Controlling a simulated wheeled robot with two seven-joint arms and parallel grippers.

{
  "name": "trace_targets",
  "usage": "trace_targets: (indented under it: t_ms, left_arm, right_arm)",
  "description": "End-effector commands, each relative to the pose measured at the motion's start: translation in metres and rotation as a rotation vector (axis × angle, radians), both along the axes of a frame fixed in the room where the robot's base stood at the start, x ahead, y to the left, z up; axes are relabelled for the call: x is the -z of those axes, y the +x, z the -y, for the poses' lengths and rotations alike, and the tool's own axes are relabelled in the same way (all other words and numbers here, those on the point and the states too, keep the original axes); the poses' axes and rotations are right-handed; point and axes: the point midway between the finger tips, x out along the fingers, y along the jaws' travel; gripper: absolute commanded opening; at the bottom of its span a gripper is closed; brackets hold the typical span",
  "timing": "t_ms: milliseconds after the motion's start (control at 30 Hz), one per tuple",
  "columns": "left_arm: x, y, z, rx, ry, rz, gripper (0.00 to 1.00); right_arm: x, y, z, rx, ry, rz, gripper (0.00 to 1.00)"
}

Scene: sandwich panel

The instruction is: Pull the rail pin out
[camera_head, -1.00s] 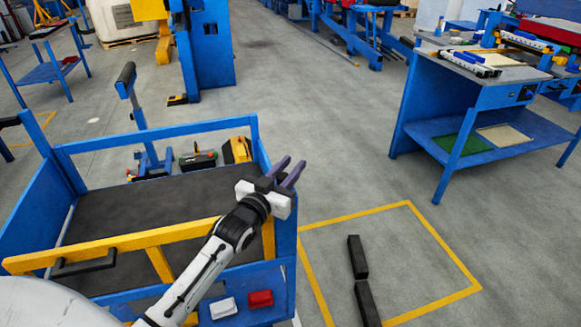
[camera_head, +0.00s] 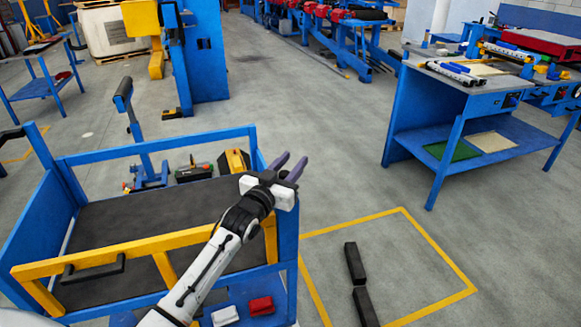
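My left gripper (camera_head: 291,164) reaches over the right end of a blue cart (camera_head: 157,152). My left forearm and wrist cover the right end of the rail. I cannot make out the rail pin; it may be hidden there or too small to see. My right gripper is not in view.
A red block (camera_head: 261,305) and a white block (camera_head: 225,316) lie on a blue shelf at the cart's near right. Black bars (camera_head: 356,263) lie on the floor inside a yellow outline. A blue workbench (camera_head: 470,110) stands at right.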

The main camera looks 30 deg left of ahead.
Motion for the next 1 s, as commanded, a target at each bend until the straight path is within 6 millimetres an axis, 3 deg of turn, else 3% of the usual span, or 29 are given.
trace_targets:
  t_ms: [467, 800, 1000]
  left_arm:
    - [0.004, -0.009, 0.001, 0.000, 0.000, -0.006, 0.43]
    - [0.004, -0.073, 0.005, -0.001, -0.001, -0.007, 0.43]
    - [0.003, -0.097, 0.007, -0.001, 0.000, -0.006, 0.43]
  right_arm:
    - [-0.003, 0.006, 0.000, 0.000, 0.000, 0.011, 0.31]
    - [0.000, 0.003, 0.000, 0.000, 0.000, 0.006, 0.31]
    - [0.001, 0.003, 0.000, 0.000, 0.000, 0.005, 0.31]
